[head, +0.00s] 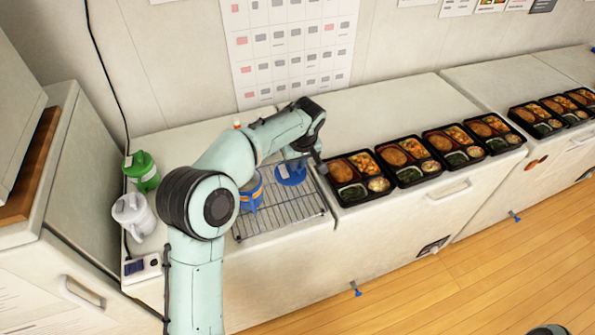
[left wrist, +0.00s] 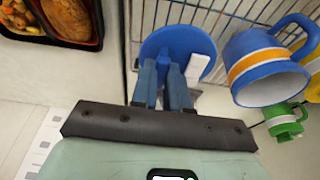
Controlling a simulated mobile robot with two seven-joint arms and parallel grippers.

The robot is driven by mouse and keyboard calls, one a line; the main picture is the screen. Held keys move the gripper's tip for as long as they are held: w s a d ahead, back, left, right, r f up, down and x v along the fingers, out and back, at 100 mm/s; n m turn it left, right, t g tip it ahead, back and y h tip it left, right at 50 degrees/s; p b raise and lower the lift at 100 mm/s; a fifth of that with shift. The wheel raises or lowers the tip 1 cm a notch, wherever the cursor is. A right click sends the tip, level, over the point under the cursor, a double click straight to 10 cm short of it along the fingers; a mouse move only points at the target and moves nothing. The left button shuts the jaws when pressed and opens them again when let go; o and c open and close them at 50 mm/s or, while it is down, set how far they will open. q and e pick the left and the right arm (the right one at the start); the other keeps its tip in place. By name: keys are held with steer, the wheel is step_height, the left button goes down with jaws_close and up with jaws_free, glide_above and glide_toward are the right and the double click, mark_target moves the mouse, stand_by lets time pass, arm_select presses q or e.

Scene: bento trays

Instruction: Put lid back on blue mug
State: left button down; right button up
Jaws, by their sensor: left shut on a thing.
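The blue mug (head: 250,194) stands on the wire rack, partly hidden by my left arm in the head view. In the left wrist view the blue mug (left wrist: 262,72) has an orange band and a handle. The round blue lid (head: 290,174) is to the right of the mug, over the rack; it also shows in the left wrist view (left wrist: 165,42), apart from the mug. My left gripper (left wrist: 164,80) is shut on the lid; in the head view the left gripper (head: 308,158) is at its right side. I cannot tell whether the lid touches the rack. My right gripper is not in view.
A green mug (head: 142,172) and a white mug (head: 134,215) stand left of the rack (head: 292,222). Several filled black bento trays (head: 352,203) line the counter to the right. A wall with papers is behind.

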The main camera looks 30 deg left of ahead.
arm_select(q)
step_height(320, 180, up, 13)
steer(key=p, duration=0.2)
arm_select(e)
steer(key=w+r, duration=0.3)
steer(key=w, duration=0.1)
arm_select(q)
steer(key=s+a+f+b, duration=0.3)
steer(key=s+a, duration=0.6)
steer(key=s, duration=0.1)
step_height(320, 180, down, 7)
steer(key=b, duration=0.3)
steer(key=shift+w+d+r+b, duration=0.2)
steer(key=shift+b, duration=0.2)
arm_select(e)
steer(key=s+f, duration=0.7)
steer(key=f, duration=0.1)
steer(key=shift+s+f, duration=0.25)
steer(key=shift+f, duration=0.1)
arm_select(q)
steer(key=shift+r, duration=0.1)
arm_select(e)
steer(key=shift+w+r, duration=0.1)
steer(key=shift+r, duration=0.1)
arm_select(q)
steer(key=shift+f, duration=0.2)
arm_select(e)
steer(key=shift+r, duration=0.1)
